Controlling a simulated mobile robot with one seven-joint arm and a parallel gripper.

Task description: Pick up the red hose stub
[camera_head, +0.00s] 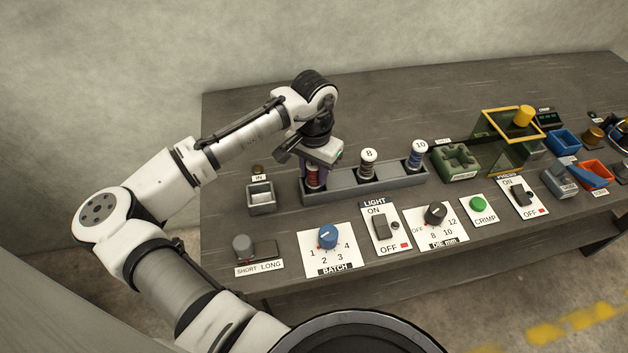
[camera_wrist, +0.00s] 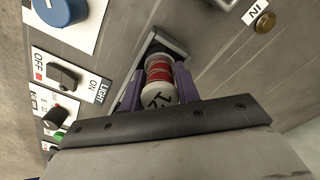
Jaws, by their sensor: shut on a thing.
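The red hose stub (camera_head: 313,176) is at the left end of the long grey rack (camera_head: 385,194), in the head view partly covered by my gripper. It also shows in the wrist view (camera_wrist: 158,73), as a red banded body with pale flanges and a marked white end cap facing the camera. My gripper (camera_wrist: 158,88) is shut on it, one purple finger on each side. In the head view my gripper (camera_head: 312,172) is over the left end of the rack. The stub's lower end is hidden, so I cannot tell whether it still touches the rack.
Two other stubs stand in the rack, one marked 8 (camera_head: 368,165) and a blue one marked 10 (camera_head: 416,155). A small grey bin (camera_head: 261,198) labelled IN is left of the rack. Knobs and switches line the front. A green machine with yellow frame (camera_head: 510,140) stands right.

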